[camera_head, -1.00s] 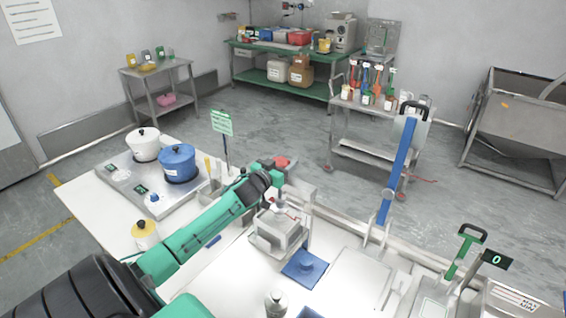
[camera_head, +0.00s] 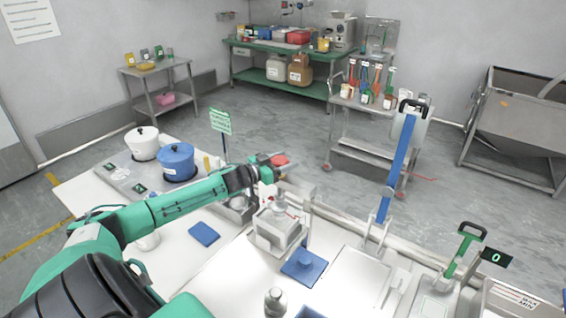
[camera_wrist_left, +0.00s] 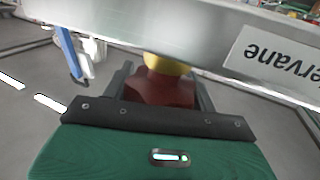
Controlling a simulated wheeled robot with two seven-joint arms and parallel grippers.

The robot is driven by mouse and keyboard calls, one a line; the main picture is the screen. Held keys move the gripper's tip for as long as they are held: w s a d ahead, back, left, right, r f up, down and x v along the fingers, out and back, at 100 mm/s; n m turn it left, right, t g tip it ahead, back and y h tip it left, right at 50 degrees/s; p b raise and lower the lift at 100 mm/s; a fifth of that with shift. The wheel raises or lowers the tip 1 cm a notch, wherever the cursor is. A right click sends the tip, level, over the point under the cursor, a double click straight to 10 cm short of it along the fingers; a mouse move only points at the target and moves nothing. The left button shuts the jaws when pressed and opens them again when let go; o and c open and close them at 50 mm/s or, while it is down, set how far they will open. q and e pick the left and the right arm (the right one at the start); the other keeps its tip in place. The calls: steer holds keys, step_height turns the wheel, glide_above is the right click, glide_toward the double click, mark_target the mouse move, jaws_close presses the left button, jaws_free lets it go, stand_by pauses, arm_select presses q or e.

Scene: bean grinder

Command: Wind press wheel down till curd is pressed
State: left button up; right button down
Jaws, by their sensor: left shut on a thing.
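The press (camera_head: 277,228) stands on the white table near the middle of the head view, a pale box under a metal frame. A red part (camera_head: 280,160), seemingly the press wheel's grip, shows at its top. My left gripper (camera_head: 271,168) reaches it from the left and is shut on it. In the left wrist view, a dark red grip (camera_wrist_left: 165,86) with a yellow part above it sits between my left gripper's fingers (camera_wrist_left: 164,80), below a grey labelled beam (camera_wrist_left: 190,45). The curd cannot be seen. My right gripper is out of view.
A tall blue lever (camera_head: 396,170) rises to the right. A blue pad (camera_head: 204,234) lies left of the press; pots (camera_head: 177,162) stand behind my arm.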

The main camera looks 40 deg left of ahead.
arm_select(q)
steer(key=m+g+h+b, duration=0.1)
steer(key=h, duration=0.1)
steer(key=m+g+h+b, duration=0.1)
steer(key=m+h, duration=0.1)
steer(key=m+g+h+b, duration=0.1)
steer(key=h, duration=0.1)
steer(key=shift+s+d+f+m+h+b, duration=0.1)
steer(key=shift+s+d+m+h+b, duration=0.05)
steer(key=shift+d+m+h+b, duration=0.2)
steer(key=shift+s+d+m+g+h+b, duration=0.1)
steer(key=shift+s+m+g+h+b, duration=0.05)
steer(key=shift+m+g+h+b, duration=0.95)
steer(key=shift+g+h, duration=0.25)
steer(key=shift+g, duration=0.05)
steer(key=o, duration=1)
steer(key=shift+s+a, duration=0.25)
steer(key=shift+a, duration=0.05)
steer(key=b+v, duration=0.5)
steer(key=v, duration=0.8)
